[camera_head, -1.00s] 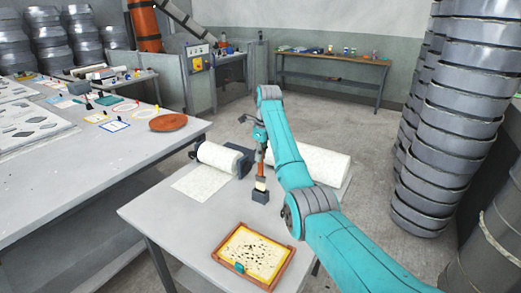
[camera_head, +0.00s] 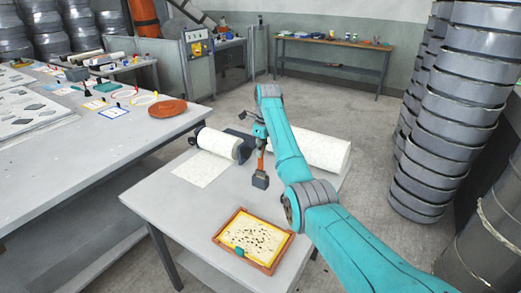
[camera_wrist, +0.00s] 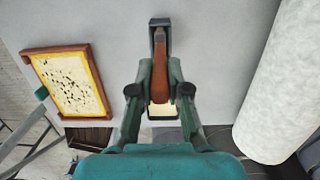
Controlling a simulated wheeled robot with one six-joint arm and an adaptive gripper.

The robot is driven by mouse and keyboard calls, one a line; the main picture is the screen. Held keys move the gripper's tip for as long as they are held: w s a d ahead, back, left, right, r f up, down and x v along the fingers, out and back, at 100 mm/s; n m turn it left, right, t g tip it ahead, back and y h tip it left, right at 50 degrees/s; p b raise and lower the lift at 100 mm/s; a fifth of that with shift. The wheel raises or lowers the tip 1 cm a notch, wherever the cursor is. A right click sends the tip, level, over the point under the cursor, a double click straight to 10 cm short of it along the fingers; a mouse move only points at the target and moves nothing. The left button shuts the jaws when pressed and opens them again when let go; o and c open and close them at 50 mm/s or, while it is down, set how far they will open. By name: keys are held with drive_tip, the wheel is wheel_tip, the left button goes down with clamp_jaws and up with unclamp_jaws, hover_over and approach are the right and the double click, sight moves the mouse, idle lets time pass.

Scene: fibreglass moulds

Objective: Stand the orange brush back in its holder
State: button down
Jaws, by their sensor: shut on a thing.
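The orange brush (camera_head: 261,161) is upright in the head view, its lower end at the dark grey holder (camera_head: 260,181) on the near table. No pale bristles show above the holder, so the lower end appears to be inside it. My gripper (camera_head: 259,141) is above the holder, shut on the brush handle. In the wrist view my gripper (camera_wrist: 159,90) has a finger on each side of the brown-orange handle (camera_wrist: 159,62). The handle runs up to the dark holder (camera_wrist: 160,24). I cannot tell whether the brush touches the holder's bottom.
A framed tray (camera_head: 218,240) lies at the table's front. A white roll (camera_head: 218,143) with its sheet (camera_head: 198,170) is left of the holder; a larger white roll (camera_head: 322,153) is behind right. A long bench (camera_head: 90,140) stands left, with stacked grey moulds (camera_head: 455,100) right.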

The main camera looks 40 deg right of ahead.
drive_tip(key=shift+f, duration=0.5)
idle(0.5)
drive_tip(key=c, duration=1.1)
unclamp_jaws()
drive_tip(key=shift+o, duration=0.2)
drive_tip(key=shift+s+d+r, duration=0.1)
drive_tip(key=shift+s+r, duration=0.05)
drive_tip(key=shift+r, duration=1.1)
drive_tip(key=shift+s+d+r, duration=0.1)
drive_tip(key=shift+s+r, duration=0.05)
drive_tip(key=shift+r, duration=1.1)
drive_tip(key=shift+s+r, duration=0.15)
drive_tip(key=shift+r, duration=1.1)
